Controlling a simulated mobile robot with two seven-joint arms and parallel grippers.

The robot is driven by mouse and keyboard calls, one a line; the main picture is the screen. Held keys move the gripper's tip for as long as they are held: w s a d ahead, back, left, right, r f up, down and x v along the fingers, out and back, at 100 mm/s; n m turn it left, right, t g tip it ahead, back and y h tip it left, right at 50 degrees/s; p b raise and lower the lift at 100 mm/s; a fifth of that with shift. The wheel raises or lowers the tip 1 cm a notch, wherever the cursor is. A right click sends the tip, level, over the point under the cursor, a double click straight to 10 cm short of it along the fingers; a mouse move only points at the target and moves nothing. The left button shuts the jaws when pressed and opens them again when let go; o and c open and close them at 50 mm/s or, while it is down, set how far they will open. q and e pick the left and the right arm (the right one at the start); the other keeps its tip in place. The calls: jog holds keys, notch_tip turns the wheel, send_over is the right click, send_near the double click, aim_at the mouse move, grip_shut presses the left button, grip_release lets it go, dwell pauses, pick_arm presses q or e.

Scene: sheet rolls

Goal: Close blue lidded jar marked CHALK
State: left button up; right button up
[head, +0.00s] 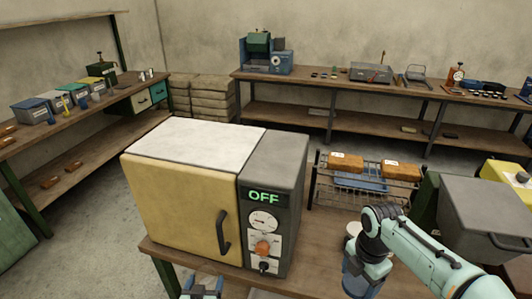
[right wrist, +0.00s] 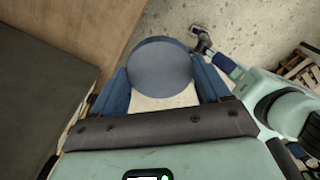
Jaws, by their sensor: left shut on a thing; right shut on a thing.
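In the right wrist view, my right gripper (right wrist: 162,74) has its two blue fingers on either side of a round, plain blue top (right wrist: 160,62). It looks like a jar lid, and I cannot tell whether a jar is under it. No CHALK marking is readable in any view. In the head view, only a small part of my left gripper (head: 202,289) shows at the bottom edge, in front of the oven. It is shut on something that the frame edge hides.
A yellow oven (head: 182,205) reading OFF stands on the near bench (head: 320,240). Behind it is a wire basket (head: 325,190) with orange-brown blocks (head: 346,162). A grey lidded box (head: 485,212) is at right. The left bench (head: 80,155) holds several bins.

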pick_arm(q)
jog(key=shift+d, duration=0.1)
pick_arm(e)
jog(key=shift+w+a+f+m, duration=0.15)
jog(key=shift+w+f+m, duration=0.2)
jog(key=shift+m, duration=0.35)
jog(key=w+a+f+m, duration=0.2)
jog(key=f+m, duration=0.4)
jog(key=m, duration=0.5)
jog(key=w+a+f+m, duration=0.2)
jog(key=f+m, duration=0.4)
jog(key=m, duration=0.5)
jog(key=shift+w+a+f, duration=0.15)
jog(key=shift+w+a, duration=0.25)
jog(key=shift+w, duration=0.4)
pick_arm(q)
jog(key=shift+r, duration=0.1)
jog(key=s+d+r+m+g+h, duration=0.1)
jog(key=d+r+m+h, duration=0.3)
jog(key=d+r, duration=0.5)
jog(key=shift+s+d+r+m+h, duration=0.35)
jog(key=shift+s+h, duration=0.1)
jog(key=shift+h, duration=0.25)
